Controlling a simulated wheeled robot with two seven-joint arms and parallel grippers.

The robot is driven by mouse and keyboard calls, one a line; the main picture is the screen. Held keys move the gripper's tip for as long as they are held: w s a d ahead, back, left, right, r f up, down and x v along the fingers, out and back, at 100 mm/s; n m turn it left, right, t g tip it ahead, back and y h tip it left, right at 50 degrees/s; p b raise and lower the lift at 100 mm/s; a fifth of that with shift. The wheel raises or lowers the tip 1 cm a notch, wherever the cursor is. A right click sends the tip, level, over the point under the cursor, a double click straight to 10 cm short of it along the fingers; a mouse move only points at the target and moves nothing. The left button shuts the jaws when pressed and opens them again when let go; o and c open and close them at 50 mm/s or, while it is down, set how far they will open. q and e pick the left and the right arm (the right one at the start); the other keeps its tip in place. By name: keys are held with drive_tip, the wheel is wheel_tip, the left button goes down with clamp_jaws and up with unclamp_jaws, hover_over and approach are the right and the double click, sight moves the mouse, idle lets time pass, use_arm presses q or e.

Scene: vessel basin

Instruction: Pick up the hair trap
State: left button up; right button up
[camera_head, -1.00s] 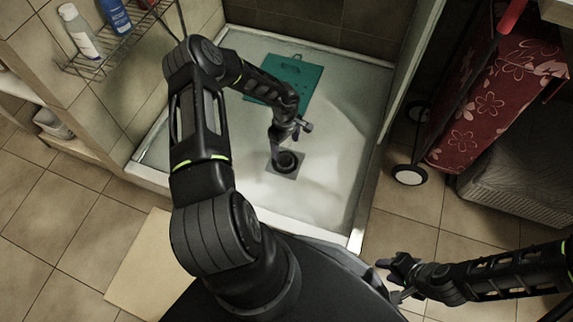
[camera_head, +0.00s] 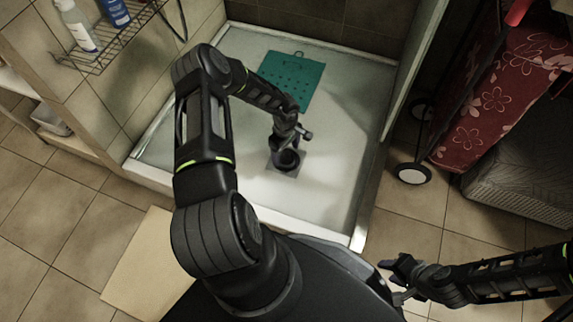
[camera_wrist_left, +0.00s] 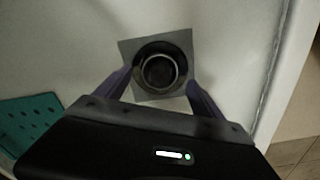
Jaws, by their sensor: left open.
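The hair trap (camera_wrist_left: 159,70) shows in the left wrist view as a dark round cup with a pale rim. It sits in the drain, in the middle of a square grey metal plate (camera_wrist_left: 182,42). My left gripper (camera_wrist_left: 158,84) is open, with one purple finger on each side of the trap, and nothing is held. In the head view my left gripper (camera_head: 285,152) is over the drain plate (camera_head: 297,158) and largely hides the trap. I cannot tell whether the fingers touch it. My right gripper (camera_head: 393,281) is apart from the trap, outside the shower tray, its fingers spread and empty.
The white shower tray (camera_head: 335,185) has a raised rim. A green perforated mat (camera_head: 291,80) lies behind the drain. A wire rack with bottles (camera_head: 103,47) hangs at upper left. A red flowered trolley (camera_head: 490,95) and a grey basket (camera_head: 525,180) stand at right.

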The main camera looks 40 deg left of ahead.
use_arm(q)
wheel_tip(320, 180, down, 2)
drive_tip(key=shift+f, duration=0.15)
drive_tip(key=shift+c, duration=0.5)
clamp_jaws()
idle(0.7)
